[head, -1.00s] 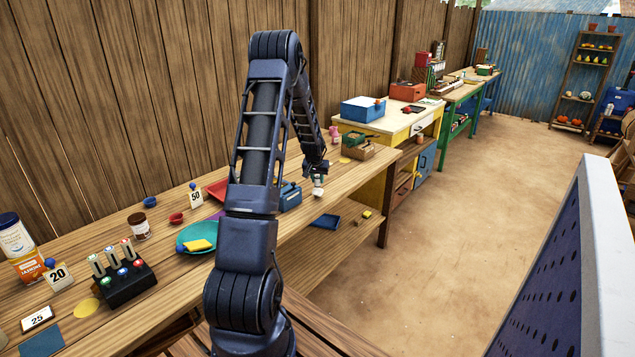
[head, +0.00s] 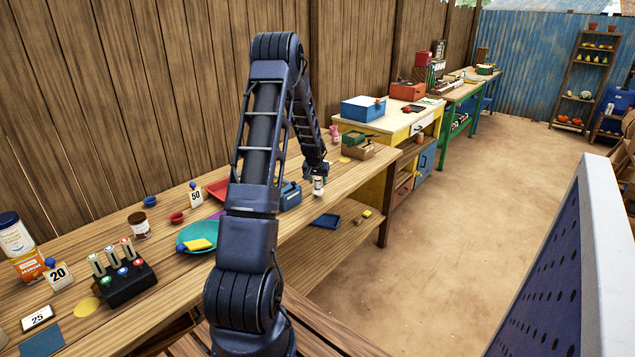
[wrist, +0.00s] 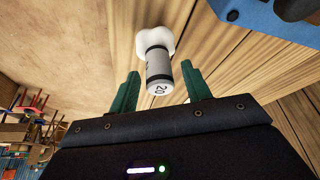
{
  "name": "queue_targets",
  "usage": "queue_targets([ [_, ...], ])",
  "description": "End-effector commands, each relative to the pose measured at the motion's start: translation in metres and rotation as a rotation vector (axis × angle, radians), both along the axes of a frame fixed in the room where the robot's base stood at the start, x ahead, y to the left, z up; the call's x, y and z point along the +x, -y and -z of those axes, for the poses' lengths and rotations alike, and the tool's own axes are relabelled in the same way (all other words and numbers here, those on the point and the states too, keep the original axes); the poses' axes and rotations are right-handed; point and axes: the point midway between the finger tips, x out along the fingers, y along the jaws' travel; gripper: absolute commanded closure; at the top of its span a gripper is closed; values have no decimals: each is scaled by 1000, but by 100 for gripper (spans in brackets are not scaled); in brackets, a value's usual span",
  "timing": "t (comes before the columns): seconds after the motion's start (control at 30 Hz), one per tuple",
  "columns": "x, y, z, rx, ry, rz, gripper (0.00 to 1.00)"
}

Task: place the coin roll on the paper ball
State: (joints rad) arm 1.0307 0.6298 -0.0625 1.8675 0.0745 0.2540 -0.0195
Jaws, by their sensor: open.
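The coin roll (wrist: 158,74) is a grey and white cylinder with a dark band and "20" on its near end, seen in the wrist view. Its far end meets the white, lumpy paper ball (wrist: 154,38), and they appear to touch. My gripper (wrist: 160,84) is open, with one green finger on each side of the roll and visible gaps between. In the head view my gripper (head: 315,172) is small, near the table's front edge. The pale roll (head: 318,184) shows just below it, above the paper ball (head: 318,193).
A blue box (head: 290,196) stands left of my gripper on the wooden table (head: 352,187). A wooden crate (head: 358,151) with green contents is behind to the right. A dark blue tray (head: 326,220) lies on the lower shelf. Blue objects (wrist: 270,18) fill the wrist view's top right.

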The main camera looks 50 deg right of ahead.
Motion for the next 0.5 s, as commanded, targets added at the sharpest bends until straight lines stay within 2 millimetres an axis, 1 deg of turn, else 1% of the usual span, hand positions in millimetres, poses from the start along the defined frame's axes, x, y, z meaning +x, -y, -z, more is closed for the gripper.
queue_targets([
  [0.17, -3, -7, -20, -3, 1, 0, 52],
  [0.5, -13, -27, -74, -3, 1, 0, 52],
])
